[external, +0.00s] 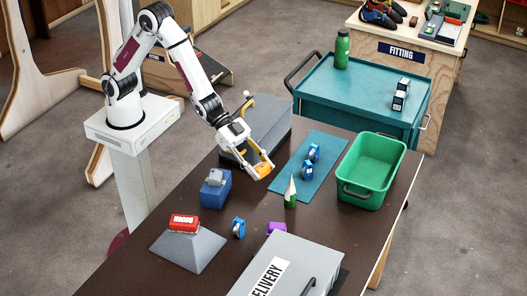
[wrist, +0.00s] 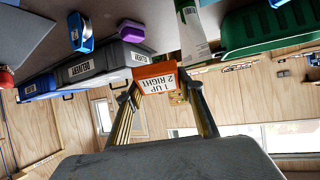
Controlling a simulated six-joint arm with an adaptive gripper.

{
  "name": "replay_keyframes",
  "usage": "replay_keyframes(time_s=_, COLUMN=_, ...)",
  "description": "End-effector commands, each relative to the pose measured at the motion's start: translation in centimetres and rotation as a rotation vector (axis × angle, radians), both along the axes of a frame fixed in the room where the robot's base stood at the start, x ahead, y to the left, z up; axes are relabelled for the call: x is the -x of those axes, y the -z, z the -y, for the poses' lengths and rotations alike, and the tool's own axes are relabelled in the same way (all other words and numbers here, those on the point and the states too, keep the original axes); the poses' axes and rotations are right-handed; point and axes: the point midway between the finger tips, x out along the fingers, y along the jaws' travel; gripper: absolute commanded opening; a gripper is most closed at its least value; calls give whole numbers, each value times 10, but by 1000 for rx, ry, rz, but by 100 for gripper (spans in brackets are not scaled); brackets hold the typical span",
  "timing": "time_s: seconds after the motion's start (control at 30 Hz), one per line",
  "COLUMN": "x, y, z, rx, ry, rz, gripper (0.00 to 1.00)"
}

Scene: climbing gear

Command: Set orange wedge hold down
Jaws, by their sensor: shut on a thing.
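The orange wedge hold (external: 265,169) is held in the air over the dark table, near the grey case and the left edge of the teal mat. My gripper (external: 258,172) is shut on it. In the wrist view the orange hold (wrist: 155,82) sits between my two fingers (wrist: 159,88), and a white label reading "1 UP 2 RIGHT" faces the camera. The hold's far side is hidden.
On the table (external: 150,232) are a blue block (external: 216,193), a red box (external: 184,222) on a grey pyramid, a blue device (external: 238,228), a purple block (external: 277,228), a delivery box (external: 295,262), a green-white cone (external: 291,192), a teal mat (external: 312,150) and a green crate (external: 368,178).

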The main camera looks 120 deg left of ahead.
Motion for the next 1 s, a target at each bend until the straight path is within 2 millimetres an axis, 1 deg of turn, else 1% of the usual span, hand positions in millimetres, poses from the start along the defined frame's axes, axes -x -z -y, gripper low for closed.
replay_keyframes(time_s=0.03, x=-7, y=2, z=9, rx=0, ry=24, rz=0, gripper=12)
replay_keyframes(time_s=0.1, x=-15, y=3, z=20, rx=0, ry=56, rz=0, gripper=12)
replay_keyframes(time_s=0.4, x=-43, y=7, z=64, rx=-2, ry=182, rz=1, gripper=12)
replay_keyframes(time_s=0.7, x=-63, y=11, z=104, rx=-2, ry=295, rz=0, gripper=12)
replay_keyframes(time_s=1.0, x=-76, y=14, z=144, rx=-2, ry=411, rz=1, gripper=12)
